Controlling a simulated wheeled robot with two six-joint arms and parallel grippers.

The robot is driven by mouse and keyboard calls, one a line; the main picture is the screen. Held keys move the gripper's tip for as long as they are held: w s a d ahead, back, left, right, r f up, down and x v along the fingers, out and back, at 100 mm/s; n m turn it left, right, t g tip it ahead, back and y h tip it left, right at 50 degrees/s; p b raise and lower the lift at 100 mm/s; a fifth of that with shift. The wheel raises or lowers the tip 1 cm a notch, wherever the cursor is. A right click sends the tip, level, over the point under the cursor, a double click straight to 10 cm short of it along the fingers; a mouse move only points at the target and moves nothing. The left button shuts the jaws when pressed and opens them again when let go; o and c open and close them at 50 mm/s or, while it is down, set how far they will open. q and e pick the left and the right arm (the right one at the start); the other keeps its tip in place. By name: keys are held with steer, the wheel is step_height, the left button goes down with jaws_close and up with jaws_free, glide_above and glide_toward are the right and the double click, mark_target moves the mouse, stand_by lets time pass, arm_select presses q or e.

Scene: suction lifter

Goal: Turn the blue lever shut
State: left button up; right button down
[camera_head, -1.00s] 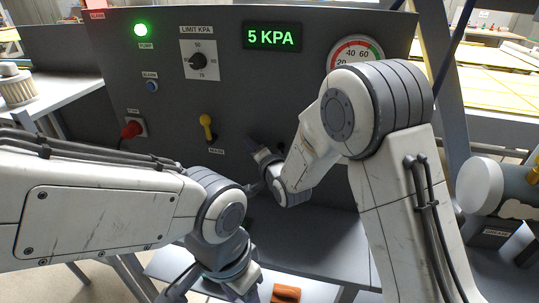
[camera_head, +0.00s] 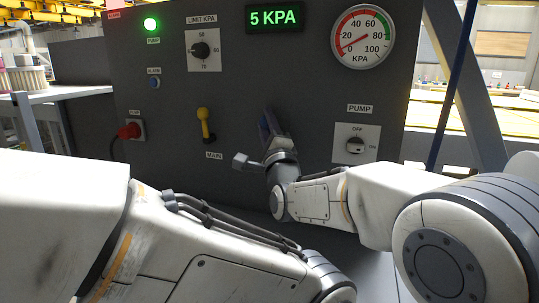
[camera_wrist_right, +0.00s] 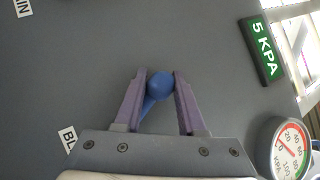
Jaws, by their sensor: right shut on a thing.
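In the head view my right gripper (camera_head: 267,128) is at the dark panel, right of the yellow main lever (camera_head: 205,123). The blue lever is hidden behind the gripper there. Part of its label, starting "BL" (camera_wrist_right: 68,140), shows in the right wrist view. My left arm crosses the bottom of the head view, and its gripper is out of frame.
The panel (camera_head: 300,70) carries a 5 KPA display (camera_head: 274,18), a round gauge (camera_head: 363,37), a pump switch (camera_head: 355,145), a limit dial (camera_head: 202,50), a red knob (camera_head: 130,131) and a lit green lamp (camera_head: 151,24). A side table (camera_head: 60,96) stands at left.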

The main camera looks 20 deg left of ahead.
steer(key=d+m+t+h+b, duration=0.1)
steer(key=m+b, duration=0.1)
steer(key=b, duration=0.1)
steer(key=d+m+t+h+b, duration=0.1)
steer(key=m+t+b, duration=0.1)
steer(key=m, duration=0.1)
steer(key=d+m+t+h+b, duration=0.1)
steer(key=m+b, duration=0.1)
steer(key=b, duration=0.1)
steer(key=shift+w+d+r+h+b, duration=0.1)
steer(key=shift+w+r+h+b, duration=0.05)
steer(key=shift+w+h+b, duration=0.15)
steer(key=shift+d+r+m+t+h+b, duration=0.1)
steer(key=shift+d+m+t+h+b, duration=0.1)
steer(key=shift+m+t+h+b, duration=0.35)
steer(key=shift+d+r+m+t+h+b, duration=0.1)
steer(key=shift+d+m+t+h+b, duration=0.15)
steer(key=shift+m+h+b, duration=0.5)
steer(key=shift+y, duration=0.3)
steer(key=c, duration=0.5)
jaws_free()
steer(key=shift+d, duration=0.1)
steer(key=shift+a, duration=0.2)
steer(key=shift+s, duration=0.1)
